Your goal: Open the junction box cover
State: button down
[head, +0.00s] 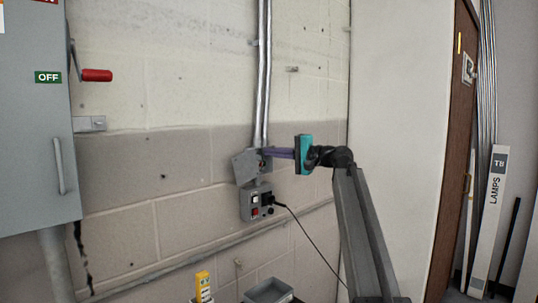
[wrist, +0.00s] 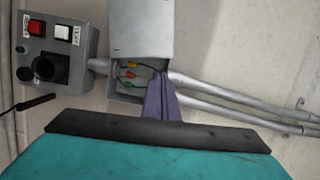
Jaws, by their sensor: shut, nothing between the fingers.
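The junction box (wrist: 124,98) is grey and stands open in the wrist view, with coloured wire ends (wrist: 130,74) showing inside. Its flat grey cover (wrist: 140,30) is swung away from the opening. In the head view the cover (head: 244,167) sticks out, tilted, to the left of the box on the wall. My gripper (head: 265,152) has purple fingers and a teal body and reaches in from the right. In the wrist view its fingers (wrist: 160,78) are shut and empty at the box opening, overlapping its edge. I cannot tell whether they touch it.
A grey control box (head: 256,203) with red and white switches and a plugged-in black cord sits just below. Metal conduits (head: 263,80) run up the wall. A grey cabinet (head: 30,130) with a red handle stands at left. A grey bin (head: 268,291) is below.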

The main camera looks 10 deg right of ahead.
jog(key=w+d+b+v, duration=0.1)
jog(key=v, duration=0.9)
jog(key=shift+d+r, duration=0.3)
jog(key=shift+r, duration=0.05)
